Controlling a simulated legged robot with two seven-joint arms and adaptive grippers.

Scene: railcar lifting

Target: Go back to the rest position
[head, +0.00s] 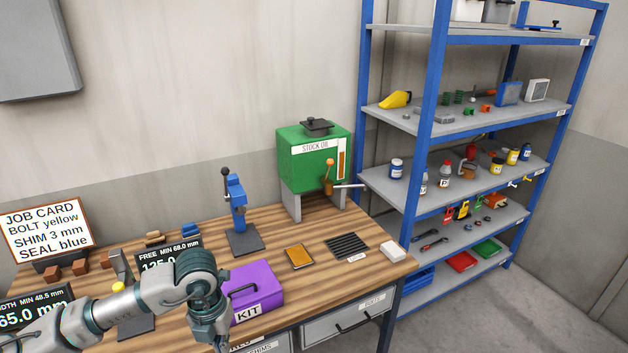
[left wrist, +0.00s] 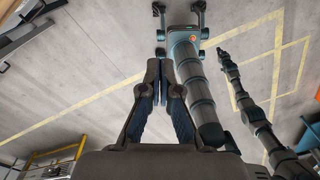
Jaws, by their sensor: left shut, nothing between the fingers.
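My left arm comes in from the lower left in the head view. Its left gripper (head: 216,345) points down near the bottom edge, at the front of the workbench (head: 330,287) beside the purple KIT box (head: 262,278). In the left wrist view the left gripper's fingers (left wrist: 160,72) are together with nothing between them. Grey floor shows beyond them. My right arm is at the right of the left wrist view, with its far end, seemingly the right gripper (left wrist: 223,56), too small to read.
A blue press (head: 237,210), green stock dispenser (head: 312,160), orange tray (head: 298,257) and job card (head: 45,228) stand on the bench. A blue shelf rack (head: 430,120) is at right. Yellow lines (left wrist: 90,103) mark the open floor.

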